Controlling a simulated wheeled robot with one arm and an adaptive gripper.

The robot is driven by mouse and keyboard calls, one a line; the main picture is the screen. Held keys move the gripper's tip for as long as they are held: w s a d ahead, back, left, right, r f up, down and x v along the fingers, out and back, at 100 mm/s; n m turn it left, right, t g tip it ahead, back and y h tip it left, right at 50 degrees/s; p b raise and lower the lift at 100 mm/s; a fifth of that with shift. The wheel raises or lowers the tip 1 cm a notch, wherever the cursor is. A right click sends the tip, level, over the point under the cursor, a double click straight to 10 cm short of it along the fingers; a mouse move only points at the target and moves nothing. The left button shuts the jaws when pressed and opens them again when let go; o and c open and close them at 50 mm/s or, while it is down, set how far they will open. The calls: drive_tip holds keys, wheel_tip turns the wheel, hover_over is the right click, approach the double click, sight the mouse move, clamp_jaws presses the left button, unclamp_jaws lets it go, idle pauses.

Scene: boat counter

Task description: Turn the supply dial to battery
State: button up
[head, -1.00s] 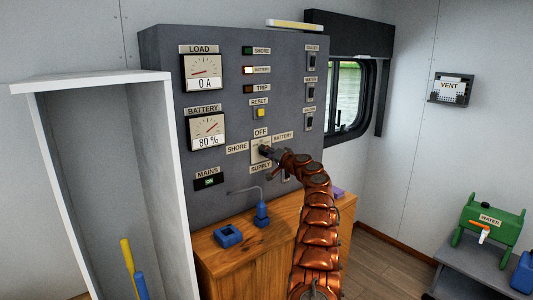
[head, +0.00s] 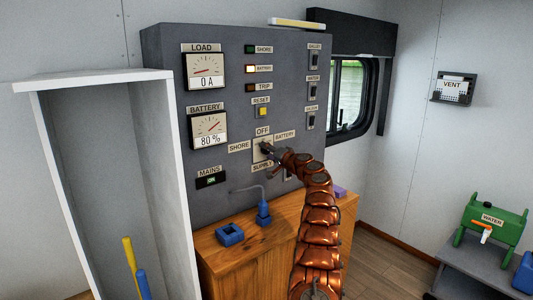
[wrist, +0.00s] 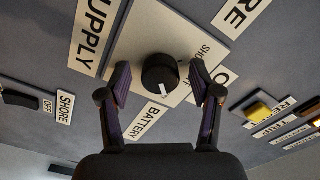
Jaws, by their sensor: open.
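The supply dial (head: 264,148) is a black knob on a pale square plate on the grey panel, partly hidden by my gripper in the head view. In the wrist view the dial (wrist: 160,73) shows a white mark on its lower side, toward the BATTERY label (wrist: 150,118). My gripper (head: 273,157) is at the dial. In the wrist view its two fingers (wrist: 160,82) are open, one on each side of the knob, with visible gaps. The BATTERY lamp (head: 251,69) is lit; the SHORE lamp (head: 251,49) looks dark.
The yellow reset button (head: 262,112) and several switches (head: 313,92) are on the same panel. A wooden cabinet (head: 300,220) below bears a blue plug (head: 263,214) and a blue socket (head: 230,235). A white locker (head: 165,150) stands to the left.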

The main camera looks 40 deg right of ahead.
sight(267, 151)
drive_tip(key=shift+s+r, duration=0.1)
drive_tip(key=shift+s, duration=0.1)
idle(0.3)
drive_tip(key=shift+s, duration=2.1)
drive_tip(key=s, duration=0.3)
drive_tip(key=shift+a, duration=0.1)
